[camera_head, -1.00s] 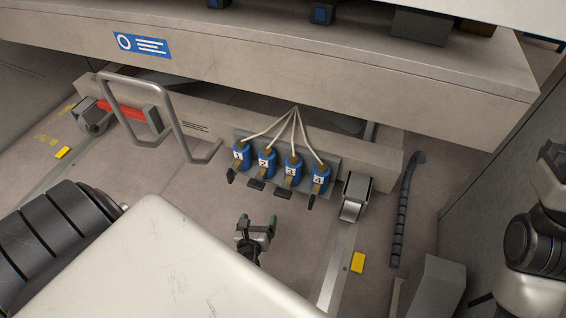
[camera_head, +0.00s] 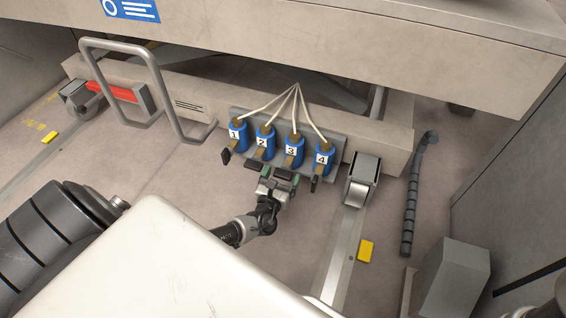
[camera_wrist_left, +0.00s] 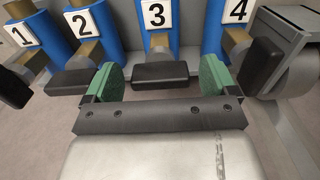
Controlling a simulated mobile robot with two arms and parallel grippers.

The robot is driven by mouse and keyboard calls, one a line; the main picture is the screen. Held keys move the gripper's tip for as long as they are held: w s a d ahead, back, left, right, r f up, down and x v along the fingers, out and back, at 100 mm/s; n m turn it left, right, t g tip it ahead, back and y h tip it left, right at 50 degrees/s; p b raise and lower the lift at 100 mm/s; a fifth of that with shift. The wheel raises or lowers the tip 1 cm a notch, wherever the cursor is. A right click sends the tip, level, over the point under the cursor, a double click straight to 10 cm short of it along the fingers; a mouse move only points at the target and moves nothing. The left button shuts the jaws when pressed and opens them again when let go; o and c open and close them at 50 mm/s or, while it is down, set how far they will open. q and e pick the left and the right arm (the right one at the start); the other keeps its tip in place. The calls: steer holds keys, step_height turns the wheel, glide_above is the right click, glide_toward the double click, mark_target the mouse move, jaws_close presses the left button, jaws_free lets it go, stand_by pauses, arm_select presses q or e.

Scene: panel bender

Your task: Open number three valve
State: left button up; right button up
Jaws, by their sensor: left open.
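Blue valve three (camera_head: 293,152) is on the grey plate between valves two (camera_head: 264,143) and four (camera_head: 323,158). Its black handle (camera_wrist_left: 160,72) lies crosswise in the left wrist view, on a brass stem (camera_wrist_left: 159,42). My left gripper (camera_head: 281,178) is open just in front of valve three. In the left wrist view its green-padded fingers (camera_wrist_left: 160,84) stand on either side of the handle, with gaps visible; I cannot tell how deep they reach around it. Valve one (camera_head: 238,135) is at the left end. My right gripper is not in view.
Handles of valve two (camera_wrist_left: 70,82) and valve four (camera_wrist_left: 265,65) sit close beside my fingers. White hoses (camera_head: 297,98) rise from the valves. A metal roller bracket (camera_head: 361,180) stands right of the plate, and a bent rail (camera_head: 125,90) stands at left.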

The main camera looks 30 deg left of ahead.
arm_select(q)
steer(key=shift+w+a, duration=0.1)
steer(key=shift+w, duration=0.45)
steer(key=c, duration=0.9)
